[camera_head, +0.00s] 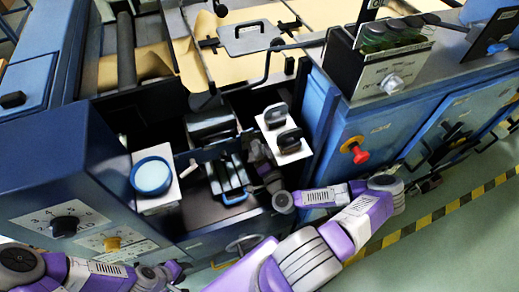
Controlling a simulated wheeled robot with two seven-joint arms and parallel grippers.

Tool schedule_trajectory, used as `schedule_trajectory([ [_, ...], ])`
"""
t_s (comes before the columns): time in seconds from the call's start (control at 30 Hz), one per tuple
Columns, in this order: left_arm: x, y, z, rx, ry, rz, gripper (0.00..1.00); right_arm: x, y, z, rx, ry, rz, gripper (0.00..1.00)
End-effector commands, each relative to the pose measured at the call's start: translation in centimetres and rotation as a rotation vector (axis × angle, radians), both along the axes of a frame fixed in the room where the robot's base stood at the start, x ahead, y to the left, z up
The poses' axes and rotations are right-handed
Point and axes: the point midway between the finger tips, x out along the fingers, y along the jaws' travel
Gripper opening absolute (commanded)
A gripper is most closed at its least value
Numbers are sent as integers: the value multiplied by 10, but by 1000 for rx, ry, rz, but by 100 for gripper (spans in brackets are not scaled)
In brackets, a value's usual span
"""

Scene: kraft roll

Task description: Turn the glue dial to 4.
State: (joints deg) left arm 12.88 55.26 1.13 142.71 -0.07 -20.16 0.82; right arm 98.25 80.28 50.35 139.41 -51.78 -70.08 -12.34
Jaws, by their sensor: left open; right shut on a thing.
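A black round dial (64,227) sits on a white numbered plate on the front of the blue cabinet at the lower left. The numbers around it are small, and I cannot tell which one it points to. I cannot read a glue label there. My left gripper (177,269) is open at the bottom edge, right of and below the dial and apart from it; its fingers are hardly visible. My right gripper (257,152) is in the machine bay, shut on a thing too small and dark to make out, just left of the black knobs.

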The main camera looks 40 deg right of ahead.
Motion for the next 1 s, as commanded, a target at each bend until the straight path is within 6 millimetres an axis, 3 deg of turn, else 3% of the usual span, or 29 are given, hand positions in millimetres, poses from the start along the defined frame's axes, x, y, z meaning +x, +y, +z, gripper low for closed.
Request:
schedule_trajectory([
  [0.5,0,0,-2,0,0,0,42,0,1,-1,391,-123,1,7],
  [1.0,0,0,-2,0,0,0,42,0,2,-1,509,-162,1,7],
])
